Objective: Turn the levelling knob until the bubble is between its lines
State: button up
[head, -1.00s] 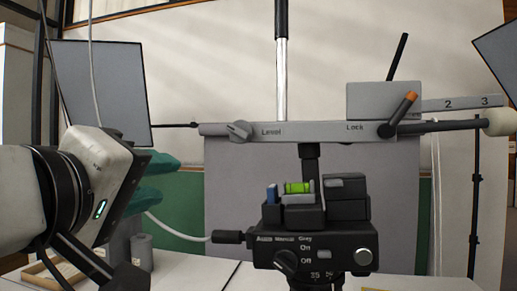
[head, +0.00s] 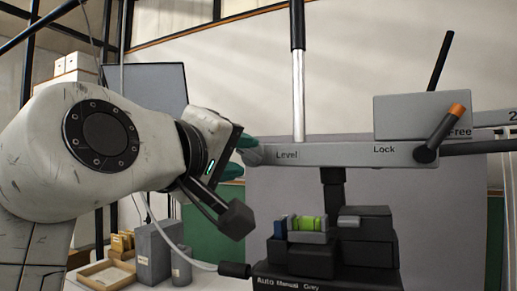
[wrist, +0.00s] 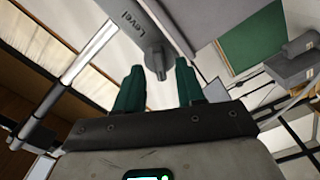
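The grey levelling knob (wrist: 157,58) sits on the bar marked "Level" (wrist: 128,22). In the head view the knob (head: 256,156) shows at the bar's left end, partly hidden by my fingers. My gripper (wrist: 159,82) is open, its two green fingers pointing at the knob with one on each side. A gap shows beside each finger, so it does not grip the knob. In the head view my gripper (head: 246,148) comes in from the left. The green bubble vial (head: 308,223) lies on the black camera mount below the bar; its bubble and lines are too small to read.
An orange-tipped lock lever (head: 445,125) and a grey block (head: 420,115) are at the bar's right. A white cable (head: 180,252) runs to the camera mount. A grey box (head: 158,250) and wooden tray (head: 106,273) are on the table at lower left.

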jog(key=shift+x, duration=0.8)
jog(key=shift+c, duration=0.2)
grip_shut()
